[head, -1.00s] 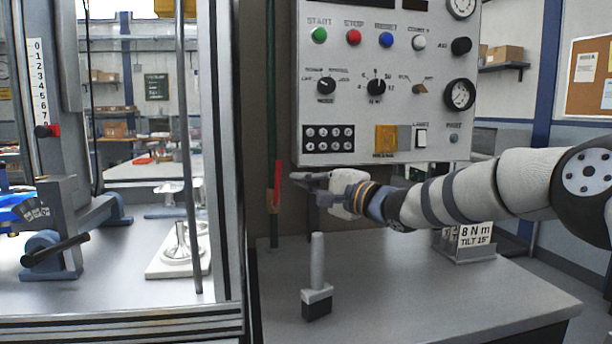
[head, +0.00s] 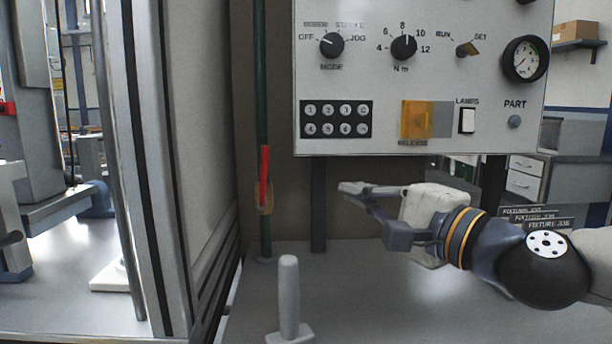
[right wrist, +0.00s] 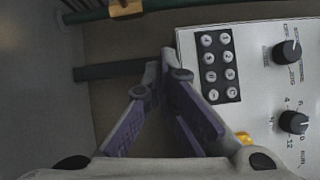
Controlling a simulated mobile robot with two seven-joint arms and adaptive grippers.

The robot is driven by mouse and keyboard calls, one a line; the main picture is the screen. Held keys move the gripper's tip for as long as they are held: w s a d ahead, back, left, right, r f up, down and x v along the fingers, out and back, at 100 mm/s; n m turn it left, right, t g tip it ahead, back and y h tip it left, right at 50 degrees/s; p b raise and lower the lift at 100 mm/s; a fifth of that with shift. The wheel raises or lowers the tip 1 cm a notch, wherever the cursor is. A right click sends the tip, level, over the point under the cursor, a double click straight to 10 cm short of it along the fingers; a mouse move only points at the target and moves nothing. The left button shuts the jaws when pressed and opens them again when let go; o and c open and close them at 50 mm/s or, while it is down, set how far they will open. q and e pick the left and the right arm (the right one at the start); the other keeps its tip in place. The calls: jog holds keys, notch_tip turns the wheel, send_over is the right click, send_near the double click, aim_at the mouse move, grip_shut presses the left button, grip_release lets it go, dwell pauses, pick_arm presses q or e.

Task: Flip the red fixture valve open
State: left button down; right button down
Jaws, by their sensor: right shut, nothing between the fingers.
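The red valve lever (head: 265,175) stands upright, along the green pipe (head: 261,95) beside the left edge of the back panel in the head view. Its brass-coloured valve body (head: 265,198) sits on the pipe just below. The pipe also shows along the top of the right wrist view (right wrist: 95,15), with the brass body (right wrist: 125,9) at the frame edge; the red lever cannot be made out there. My right gripper (head: 352,190) is shut and empty, to the right of the lever with a clear gap, pointing left. Its fingertips meet in the right wrist view (right wrist: 168,62). My left gripper is not in view.
The control panel (head: 380,80), with knobs and a keypad (head: 336,119), hangs above my right gripper. A grey upright handle (head: 289,295) stands on the bench in front of the pipe. A dark post (head: 318,205) stands between lever and gripper. A framed enclosure (head: 160,150) borders the left.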

aim_at(264, 178)
jog(key=w+a+r, duration=0.1)
jog(key=w+a, duration=0.6)
jog(key=a, duration=0.3)
jog(key=shift+w+r+n, duration=0.2)
jog(key=shift+r+n, duration=0.1)
jog(key=shift+r, duration=0.1)
jog(key=shift+a+r+p, duration=0.35)
jog(key=shift+a, duration=0.45)
